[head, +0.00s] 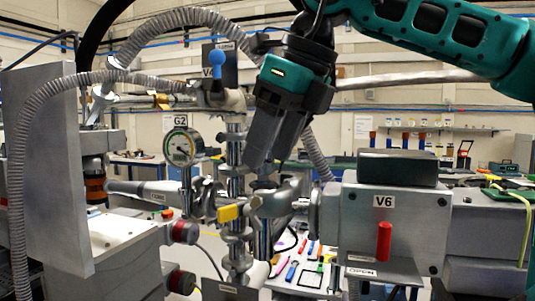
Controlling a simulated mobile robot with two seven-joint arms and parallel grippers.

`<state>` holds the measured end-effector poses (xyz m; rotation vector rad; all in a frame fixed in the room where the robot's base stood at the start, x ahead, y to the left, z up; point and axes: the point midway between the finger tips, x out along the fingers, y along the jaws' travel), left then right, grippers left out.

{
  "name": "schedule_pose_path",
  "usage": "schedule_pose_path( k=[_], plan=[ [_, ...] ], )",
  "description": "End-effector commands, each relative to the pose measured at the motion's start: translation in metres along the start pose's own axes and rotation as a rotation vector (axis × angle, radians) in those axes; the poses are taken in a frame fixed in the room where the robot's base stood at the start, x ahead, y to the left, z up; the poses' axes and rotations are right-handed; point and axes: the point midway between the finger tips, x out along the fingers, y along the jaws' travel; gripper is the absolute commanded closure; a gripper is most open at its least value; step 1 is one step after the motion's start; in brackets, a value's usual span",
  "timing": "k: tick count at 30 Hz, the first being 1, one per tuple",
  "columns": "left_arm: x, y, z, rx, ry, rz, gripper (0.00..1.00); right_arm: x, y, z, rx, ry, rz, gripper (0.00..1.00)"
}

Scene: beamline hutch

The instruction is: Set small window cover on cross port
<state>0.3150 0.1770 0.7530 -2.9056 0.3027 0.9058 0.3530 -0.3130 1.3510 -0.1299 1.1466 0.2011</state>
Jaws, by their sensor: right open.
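My right gripper (264,163) reaches down from the upper right and is tilted, with its fingertips pointing down and to the left. Its jaws are open, just above the metal cross fitting (276,202) in the middle of the beamline. A small dark piece shows right under the fingertips at the top of the cross. I cannot tell whether it is the small window cover or part of the port. The fingers hide part of this spot. My left gripper is not in view.
A pressure gauge (182,147) marked G2 stands left of the cross. The V6 valve box (395,228) with a red handle (384,241) stands close on the right. A ribbed hose (20,190) arches at left. A tool-covered bench (300,276) lies behind.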

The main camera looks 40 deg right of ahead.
Motion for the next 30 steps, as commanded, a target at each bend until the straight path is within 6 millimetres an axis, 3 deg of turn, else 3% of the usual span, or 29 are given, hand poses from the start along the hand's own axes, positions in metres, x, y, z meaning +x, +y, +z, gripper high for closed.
schedule_pose_path(
  k=[6,13,18,30],
  plan=[
    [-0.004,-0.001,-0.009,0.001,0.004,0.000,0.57,-0.053,0.000,0.002,0.002,-0.006,-0.002,0.38],
    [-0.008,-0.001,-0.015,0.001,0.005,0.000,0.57,-0.094,0.000,0.001,0.000,-0.004,-0.001,0.38],
    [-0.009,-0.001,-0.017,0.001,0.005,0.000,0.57,-0.107,0.000,0.000,0.000,-0.003,0.000,0.38],
    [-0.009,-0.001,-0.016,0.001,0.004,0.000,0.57,-0.108,0.000,0.000,-0.001,-0.002,0.000,0.38]
  ],
)
